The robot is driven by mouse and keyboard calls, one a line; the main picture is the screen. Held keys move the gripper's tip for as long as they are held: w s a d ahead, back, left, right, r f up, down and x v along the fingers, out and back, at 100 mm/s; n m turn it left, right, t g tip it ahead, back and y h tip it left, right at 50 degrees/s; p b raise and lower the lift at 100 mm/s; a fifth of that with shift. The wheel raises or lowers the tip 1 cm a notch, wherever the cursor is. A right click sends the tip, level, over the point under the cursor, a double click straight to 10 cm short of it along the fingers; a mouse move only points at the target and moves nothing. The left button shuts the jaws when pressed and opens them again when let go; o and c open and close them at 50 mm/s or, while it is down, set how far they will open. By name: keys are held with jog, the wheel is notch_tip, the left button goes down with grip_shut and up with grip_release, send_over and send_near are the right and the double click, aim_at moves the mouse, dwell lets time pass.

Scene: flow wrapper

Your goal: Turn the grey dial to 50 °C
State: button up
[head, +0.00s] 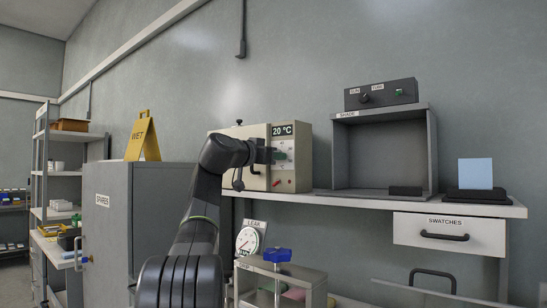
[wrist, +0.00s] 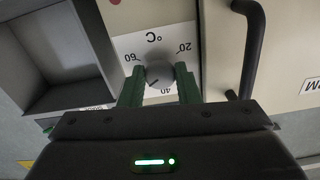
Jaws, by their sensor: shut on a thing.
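The grey dial (wrist: 158,73) is on a white scale plate marked 20, 40 and 60 °C, seen upside down in the wrist view. A dark mark on the dial points to the lower left, between 40 and 60. The green fingers of my gripper (wrist: 160,82) are shut on the dial, one on each side. In the head view my gripper (head: 277,155) is at the front of the beige flow wrapper (head: 304,158), and it hides the dial. The display (head: 283,130) above reads 20 °C.
A dark bar handle (wrist: 252,50) stands close beside the dial in the wrist view. A grey shade box (head: 432,150) stands to the right on the shelf (head: 340,197). A grey cabinet (head: 107,220) with a yellow wet sign (head: 143,138) is at left.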

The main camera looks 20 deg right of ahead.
jog(key=shift+f, duration=0.2)
jog(key=o, duration=1)
jog(key=shift+c, duration=0.2)
jog(key=shift+r, duration=0.1)
jog(key=shift+a, duration=0.1)
jog(key=b+v, duration=0.2)
jog(key=v, duration=1.1)
jog(key=shift+s+a+b, duration=0.25)
jog(key=shift+b, duration=0.05)
jog(key=shift+d, duration=0.1)
jog(key=p+x, duration=0.2)
jog(key=x, duration=1.1)
jog(key=shift+w+d+p, duration=0.25)
jog(key=shift+p, duration=0.1)
